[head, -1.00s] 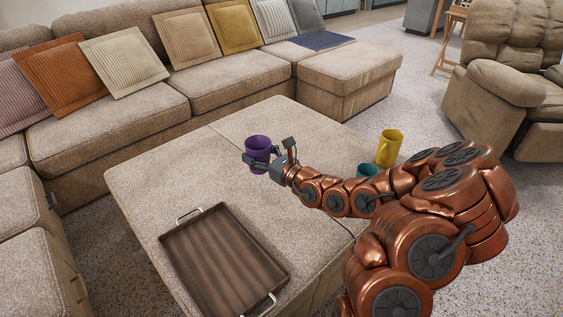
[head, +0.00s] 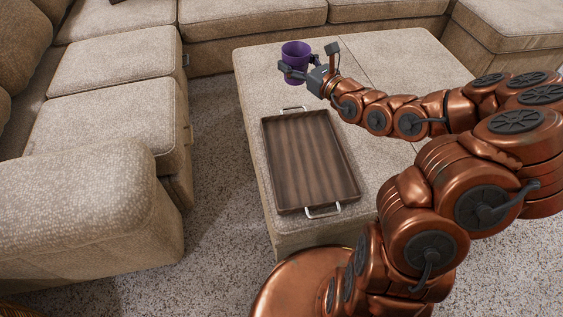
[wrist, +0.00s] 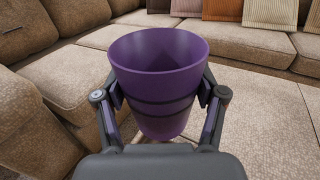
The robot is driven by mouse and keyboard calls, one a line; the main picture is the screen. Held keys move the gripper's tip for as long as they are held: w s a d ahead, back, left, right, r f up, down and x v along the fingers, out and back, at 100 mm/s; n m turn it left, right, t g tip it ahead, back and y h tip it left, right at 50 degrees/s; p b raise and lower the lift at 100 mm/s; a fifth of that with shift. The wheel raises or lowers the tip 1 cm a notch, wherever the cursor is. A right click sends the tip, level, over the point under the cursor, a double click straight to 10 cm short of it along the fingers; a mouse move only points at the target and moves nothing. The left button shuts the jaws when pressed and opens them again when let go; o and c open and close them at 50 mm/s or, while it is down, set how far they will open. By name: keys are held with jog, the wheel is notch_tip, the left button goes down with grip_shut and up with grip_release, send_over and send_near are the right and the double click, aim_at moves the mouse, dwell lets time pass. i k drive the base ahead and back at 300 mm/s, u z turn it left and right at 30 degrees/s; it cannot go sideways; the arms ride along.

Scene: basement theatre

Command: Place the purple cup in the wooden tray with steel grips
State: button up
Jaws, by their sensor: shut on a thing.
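The purple cup (head: 296,56) is upright between the fingers of my gripper (head: 307,72), near the back left of the ottoman. In the wrist view the cup (wrist: 158,75) fills the middle, its open rim up, with a finger pressed on each side. The cup looks held above the ottoman, but its exact height is hard to tell. The wooden tray with steel grips (head: 310,160) lies on the ottoman, nearer to me than the cup. It is empty, with one steel grip at its far end and one at its near end.
The beige ottoman (head: 258,75) carries the tray and has bare room behind and beside it. A sectional sofa (head: 110,75) runs along the left and back. A sofa arm (head: 95,205) stands at the front left, with carpet (head: 210,190) between it and the ottoman.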

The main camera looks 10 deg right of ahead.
aim_at(328, 168)
jog(key=u, duration=2.4)
jog(key=k, duration=1.65)
jog(key=z, duration=0.4)
